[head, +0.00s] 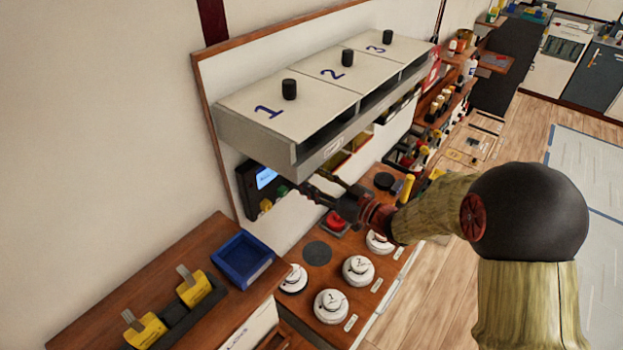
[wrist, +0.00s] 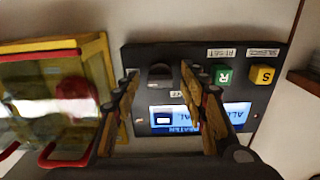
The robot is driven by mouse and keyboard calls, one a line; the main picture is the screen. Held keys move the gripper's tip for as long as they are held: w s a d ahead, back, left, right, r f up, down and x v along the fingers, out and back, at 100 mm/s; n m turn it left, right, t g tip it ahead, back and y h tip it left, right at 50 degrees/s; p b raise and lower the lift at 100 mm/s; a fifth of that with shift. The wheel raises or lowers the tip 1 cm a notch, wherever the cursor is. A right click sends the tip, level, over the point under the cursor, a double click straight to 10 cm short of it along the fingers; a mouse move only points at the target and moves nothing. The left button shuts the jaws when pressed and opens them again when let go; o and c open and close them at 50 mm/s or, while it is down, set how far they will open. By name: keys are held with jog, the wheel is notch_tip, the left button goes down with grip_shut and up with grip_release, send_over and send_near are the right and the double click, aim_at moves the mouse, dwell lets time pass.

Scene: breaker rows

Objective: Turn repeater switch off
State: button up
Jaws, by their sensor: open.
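The dark panel (head: 246,191) is on the wall under the numbered boxes in the head view. In the wrist view the panel (wrist: 215,65) appears upside down. It carries a dark switch (wrist: 160,76), a green button marked R (wrist: 223,75), a yellow button marked S (wrist: 262,74) and a lit blue screen (wrist: 160,116). The screen's lettering is partly hidden by my fingers. I cannot read a repeater label on the switch clearly. My gripper (wrist: 160,72) is open and empty, its fingertips on either side of the dark switch in the picture. I cannot tell if they touch it.
The numbered boxes (head: 300,158) overhang my gripper. A yellow-framed clear case with red handles (wrist: 55,90) is beside the panel. Below are a red button (head: 336,221), round white knobs (head: 331,305) and a blue tray (head: 243,259).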

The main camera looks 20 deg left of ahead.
jog(key=c, duration=0.3)
jog(key=c, duration=0.8)
grip_shut()
jog(key=shift+f+n+b, duration=0.15)
jog(key=shift+n+b, duration=0.15)
jog(key=shift+b, duration=0.3)
jog(key=n+b, duration=1.7)
jog(key=b, duration=0.4)
jog(key=shift+b, duration=0.3)
